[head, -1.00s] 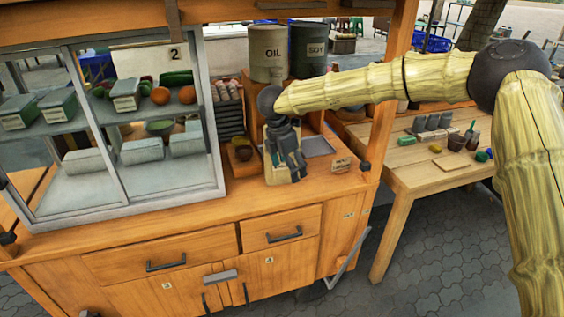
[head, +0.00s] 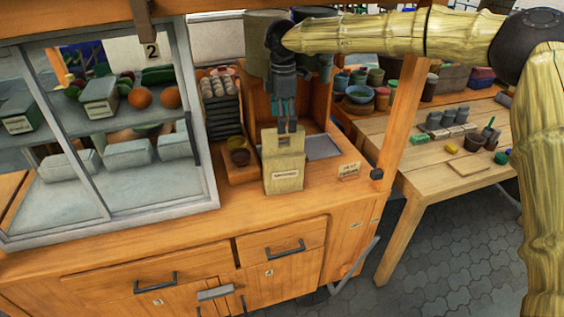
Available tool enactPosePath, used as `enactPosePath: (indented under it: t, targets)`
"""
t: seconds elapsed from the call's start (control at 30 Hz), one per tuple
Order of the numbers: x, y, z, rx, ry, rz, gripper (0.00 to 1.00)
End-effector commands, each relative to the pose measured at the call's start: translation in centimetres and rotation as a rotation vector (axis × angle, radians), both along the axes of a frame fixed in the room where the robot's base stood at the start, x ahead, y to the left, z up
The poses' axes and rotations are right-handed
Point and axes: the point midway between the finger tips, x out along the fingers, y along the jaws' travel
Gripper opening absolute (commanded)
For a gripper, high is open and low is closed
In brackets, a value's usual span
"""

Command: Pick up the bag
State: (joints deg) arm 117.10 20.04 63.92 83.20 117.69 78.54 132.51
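The bag (head: 284,175) is a pale tan, upright, boxy bag with a small label on its front. It stands on the wooden counter, left of the grey tray. My gripper (head: 287,128) points straight down over the bag's top, with its fingertips at or just above the top edge. The fingers look close together; I cannot tell whether they are open or shut, or whether they touch the bag.
A wooden box with a dark round bowl (head: 240,157) stands close on the left. A grey tray (head: 322,147) and a small sign (head: 348,171) are on the right. The glass display case (head: 160,190) stands further left. The counter front (head: 240,220) is clear.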

Motion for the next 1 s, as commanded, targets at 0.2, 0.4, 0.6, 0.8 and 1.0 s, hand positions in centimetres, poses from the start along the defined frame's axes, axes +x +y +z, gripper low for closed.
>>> enactPosePath:
  t: [0.2,0.4,0.6,0.8,1.0]
  targets:
    - [0.0,0.6,-0.9,-0.001,0.001,0.009,0.80]
    - [-0.1,0.9,-3.6,-0.002,0.003,0.012,0.80]
    - [-0.1,0.8,-5.5,0.000,0.000,0.011,0.80]
    - [-0.2,0.7,-6.5,-0.001,0.001,0.010,0.80]
    - [-0.4,0.6,-8.9,-0.001,0.003,0.009,0.80]
